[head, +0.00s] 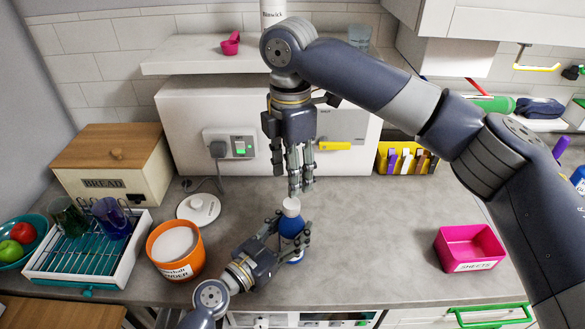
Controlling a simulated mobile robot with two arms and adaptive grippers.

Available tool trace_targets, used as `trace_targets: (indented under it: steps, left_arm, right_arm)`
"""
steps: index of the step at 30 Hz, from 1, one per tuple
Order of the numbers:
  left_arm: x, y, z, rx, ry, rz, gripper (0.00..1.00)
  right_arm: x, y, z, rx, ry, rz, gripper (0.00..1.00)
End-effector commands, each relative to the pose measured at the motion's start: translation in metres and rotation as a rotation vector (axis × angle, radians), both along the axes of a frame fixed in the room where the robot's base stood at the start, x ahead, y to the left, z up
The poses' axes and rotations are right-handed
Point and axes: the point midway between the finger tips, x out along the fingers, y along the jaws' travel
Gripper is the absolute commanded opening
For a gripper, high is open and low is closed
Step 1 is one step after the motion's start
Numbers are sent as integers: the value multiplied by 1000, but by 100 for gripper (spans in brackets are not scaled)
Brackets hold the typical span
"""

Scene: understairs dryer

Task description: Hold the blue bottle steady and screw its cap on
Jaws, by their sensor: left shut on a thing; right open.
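The blue bottle (291,226) stands upright on the grey counter. My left gripper (289,236) is shut on its body from the left, and its fingers hide part of it. The white cap (291,204) is at the top of the bottle; I cannot tell whether its thread is engaged. My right gripper (300,182) points down directly above the cap, with its fingers open. The fingertips are close to the cap, and I cannot tell whether they touch it.
An orange tub (176,256) stands left of my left gripper, with a white lid (198,208) behind it. A dish rack (75,260) and bread box (115,160) are farther left. A pink bin (468,248) stands right. The counter between bottle and bin is clear.

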Motion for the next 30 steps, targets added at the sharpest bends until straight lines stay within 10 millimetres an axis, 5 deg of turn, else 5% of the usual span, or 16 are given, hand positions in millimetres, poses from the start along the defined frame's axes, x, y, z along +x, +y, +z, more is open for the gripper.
trace_targets:
  steps: [12, 30]
  left_arm:
    - [0, 0, -1, 0, 1, 0, 0]
    - [0, 0, -1, 0, 1, 0, 0]
  right_arm:
    - [-1, 0, 4, 16, 3, 621, 46]
    - [-1, -1, -1, 16, 4, 705, 46]
